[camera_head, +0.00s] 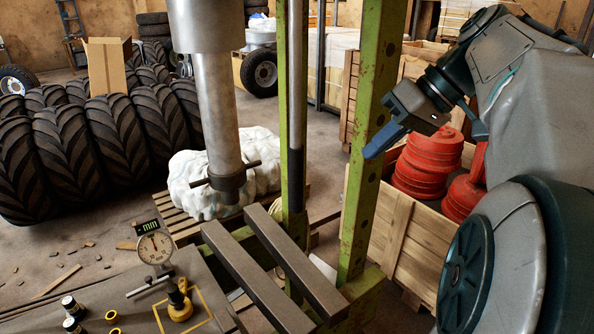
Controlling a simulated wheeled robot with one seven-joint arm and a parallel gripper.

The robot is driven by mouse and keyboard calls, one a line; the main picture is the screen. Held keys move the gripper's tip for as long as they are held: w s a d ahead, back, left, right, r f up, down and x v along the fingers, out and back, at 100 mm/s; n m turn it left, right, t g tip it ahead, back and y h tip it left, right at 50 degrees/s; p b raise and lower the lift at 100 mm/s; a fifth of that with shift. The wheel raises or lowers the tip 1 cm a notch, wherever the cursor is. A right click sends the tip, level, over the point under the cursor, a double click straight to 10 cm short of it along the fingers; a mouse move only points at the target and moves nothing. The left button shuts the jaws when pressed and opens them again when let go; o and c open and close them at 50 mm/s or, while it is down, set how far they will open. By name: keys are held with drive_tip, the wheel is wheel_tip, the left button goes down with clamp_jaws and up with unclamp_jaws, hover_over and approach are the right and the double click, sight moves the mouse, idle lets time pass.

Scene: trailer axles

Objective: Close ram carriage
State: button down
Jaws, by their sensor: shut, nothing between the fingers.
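The ram (213,110) is a thick steel cylinder hanging upright from the top of the picture, with a dark tip and a thin cross bar (226,174) near its lower end. It hangs above two dark parallel bars (262,262) of the press. The green press frame (369,130) stands just right of it, with a slim steel rod (296,100) beside the upright. I cannot tell which part is the carriage.
A worktop (110,290) at front left holds a dial gauge (154,246), a yellow-based fitting (179,302) and small jars. A wooden crate (392,225) with red parts (428,160) stands behind my arm. Large tyres (75,145) and a white wrapped bundle (190,180) lie behind.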

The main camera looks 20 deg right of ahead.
drive_tip(key=w+a+f+p, duration=0.2)
drive_tip(key=a+f, duration=0.5)
drive_tip(key=a, duration=0.2)
drive_tip(key=shift+w+f, duration=0.25)
drive_tip(key=shift+f, duration=0.05)
